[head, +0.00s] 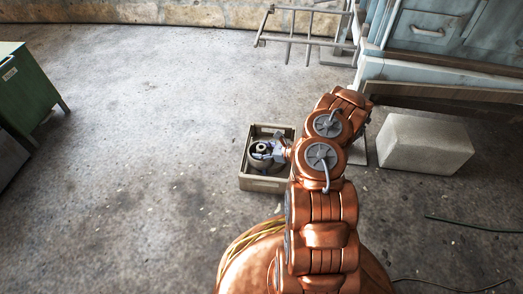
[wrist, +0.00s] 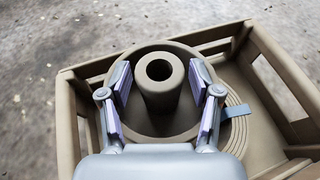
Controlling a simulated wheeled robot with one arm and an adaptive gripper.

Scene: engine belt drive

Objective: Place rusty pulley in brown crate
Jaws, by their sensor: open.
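The brown crate (head: 263,184) stands on the floor in the head view, left of my arm; its wall fills the edges of the wrist view (wrist: 66,125). A brown-grey pulley with a tall hollow hub (wrist: 160,88) lies inside it, hub up; it also shows in the head view (head: 259,163). Its rust cannot be made out clearly. My gripper (wrist: 161,80) is open over the pulley, with one finger on each side of the hub and gaps between. In the head view my gripper (head: 265,151) is small inside the crate's opening.
A grooved disc (wrist: 236,105) with a blue tab (wrist: 238,112) shows right of the pulley in the crate. A pale block (head: 425,145) lies right of my arm, and a green cabinet (head: 30,90) stands far left. The floor left of the crate is clear.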

